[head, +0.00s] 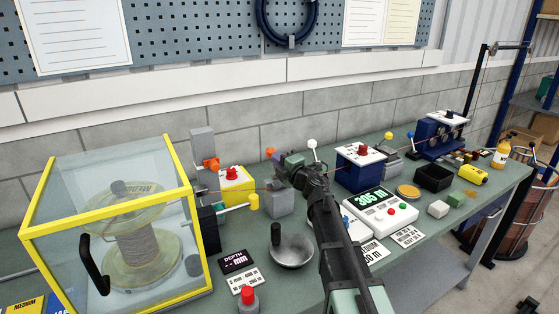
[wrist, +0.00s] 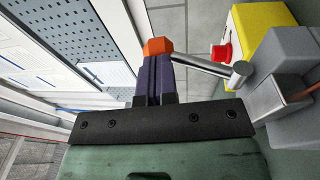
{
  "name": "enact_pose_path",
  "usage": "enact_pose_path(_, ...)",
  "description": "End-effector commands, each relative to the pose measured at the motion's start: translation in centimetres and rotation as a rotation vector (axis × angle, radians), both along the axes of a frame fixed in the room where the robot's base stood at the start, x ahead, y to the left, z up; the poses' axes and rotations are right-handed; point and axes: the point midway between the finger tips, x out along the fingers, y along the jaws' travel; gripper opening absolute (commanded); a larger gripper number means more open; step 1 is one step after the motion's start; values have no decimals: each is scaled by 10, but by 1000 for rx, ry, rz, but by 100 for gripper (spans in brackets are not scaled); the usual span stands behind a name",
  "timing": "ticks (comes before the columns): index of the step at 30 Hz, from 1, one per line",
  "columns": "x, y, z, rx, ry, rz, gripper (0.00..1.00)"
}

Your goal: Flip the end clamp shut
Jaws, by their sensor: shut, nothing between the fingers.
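The end clamp appears to be the grey block (head: 280,204) with a metal lever tipped by an orange grip. In the head view the orange grip (head: 270,152) stands above the block, and my gripper (head: 278,160) is right beside it. In the wrist view the lever (wrist: 205,66) runs from a pivot on the grey block (wrist: 292,60) to the orange grip (wrist: 158,46). My gripper (wrist: 153,62) is shut and empty, with its dark fingertips at the orange grip. I cannot tell whether they touch. My arm hides part of the clamp in the head view.
A yellow box with a red knob (head: 236,184) stands left of the clamp. A clear yellow-framed case (head: 188,240) with a spool is at left. A white-ball lever (head: 311,143) and a blue box (head: 360,172) stand to the right.

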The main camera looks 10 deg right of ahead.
Motion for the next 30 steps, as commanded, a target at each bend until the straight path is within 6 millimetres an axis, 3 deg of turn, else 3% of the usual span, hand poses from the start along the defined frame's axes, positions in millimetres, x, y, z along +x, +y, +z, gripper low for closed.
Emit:
enact_pose_path(6,19,7,0,1,-1,1,0)
enact_pose_path(17,13,5,2,2,-1,0,0)
enact_pose_path(23,-33,-8,6,1,-5,3,0)
enact_pose_path(30,-94,-39,6,2,-6,3,0)
